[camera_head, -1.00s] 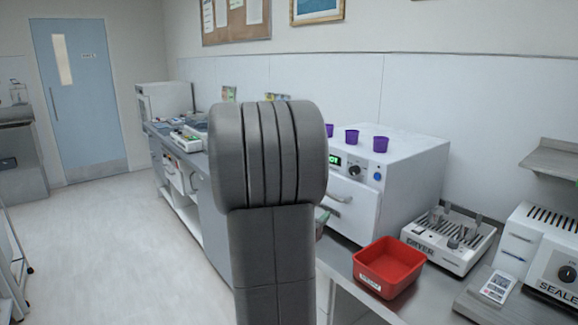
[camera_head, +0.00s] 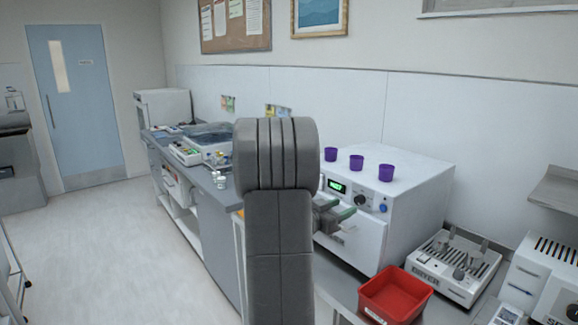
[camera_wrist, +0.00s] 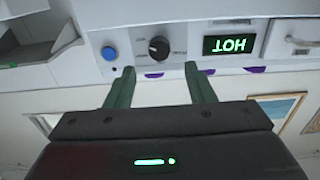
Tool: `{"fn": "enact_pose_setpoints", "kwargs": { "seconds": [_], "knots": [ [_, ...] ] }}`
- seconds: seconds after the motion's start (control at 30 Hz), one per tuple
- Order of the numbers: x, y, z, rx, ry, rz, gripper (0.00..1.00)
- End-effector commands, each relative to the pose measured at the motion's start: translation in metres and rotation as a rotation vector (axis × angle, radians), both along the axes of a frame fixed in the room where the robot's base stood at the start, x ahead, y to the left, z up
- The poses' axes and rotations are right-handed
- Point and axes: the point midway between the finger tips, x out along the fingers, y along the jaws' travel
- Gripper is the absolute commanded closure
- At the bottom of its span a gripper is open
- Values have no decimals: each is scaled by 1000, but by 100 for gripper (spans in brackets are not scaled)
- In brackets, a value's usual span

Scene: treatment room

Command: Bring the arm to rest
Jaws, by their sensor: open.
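My gripper (camera_head: 340,213) shows just right of my grey arm in the head view, in front of the white machine with a lit green display. Its green-tipped fingers are apart. In the wrist view both fingers (camera_wrist: 160,80) stand apart with nothing between them. That view is upside down and shows the machine's front, with a blue button (camera_wrist: 109,53), a black knob (camera_wrist: 159,49) and a display reading HOT (camera_wrist: 228,45). My arm link hides part of the counter and the machine's left side.
Three purple cups (camera_head: 356,162) stand on top of the white machine (camera_head: 415,190). A red bin (camera_head: 396,296) sits on the counter before it, left of a dryer (camera_head: 455,268). A sealer is at the right edge. Open floor (camera_head: 110,250) lies to the left.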

Motion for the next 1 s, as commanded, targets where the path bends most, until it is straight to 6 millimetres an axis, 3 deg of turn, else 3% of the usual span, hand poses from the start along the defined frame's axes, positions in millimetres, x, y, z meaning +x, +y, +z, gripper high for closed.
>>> {"fn": "enact_pose_setpoints", "kwargs": {
  "seconds": [0.3,1.0],
  "knots": [
    [37,-49,-2,28,-35,-1,51],
    [33,-48,-6,507,-652,1,51]
  ]
}}
